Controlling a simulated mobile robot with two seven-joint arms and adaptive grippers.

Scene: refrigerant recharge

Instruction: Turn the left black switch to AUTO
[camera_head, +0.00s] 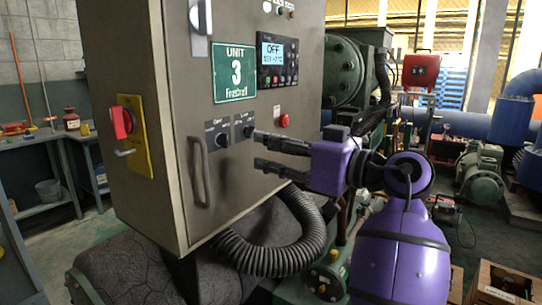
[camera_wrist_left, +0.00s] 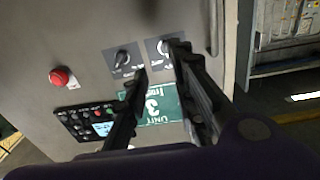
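The left black switch (camera_head: 221,139) is a round knob on a dark plate on the grey cabinet's front. The right black switch (camera_head: 248,131) sits just beside it. In the left wrist view the panel appears upside down, with the left switch (camera_wrist_left: 163,47) on the right, partly behind a fingertip, and the right switch (camera_wrist_left: 122,58) to its left. My left gripper (camera_head: 257,150), purple with black fingers, is open and empty. Its fingers lie to the right of both switches in the head view, apart from the knobs. The switch labels are too small to read. My right gripper is out of view.
A red button (camera_head: 284,121) sits right of the switches. Above are a green UNIT 3 sign (camera_head: 234,72) and a display panel (camera_head: 278,62) reading OFF. A door handle (camera_head: 200,172) stands out below left. A corrugated hose (camera_head: 262,260) curves beneath the cabinet.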

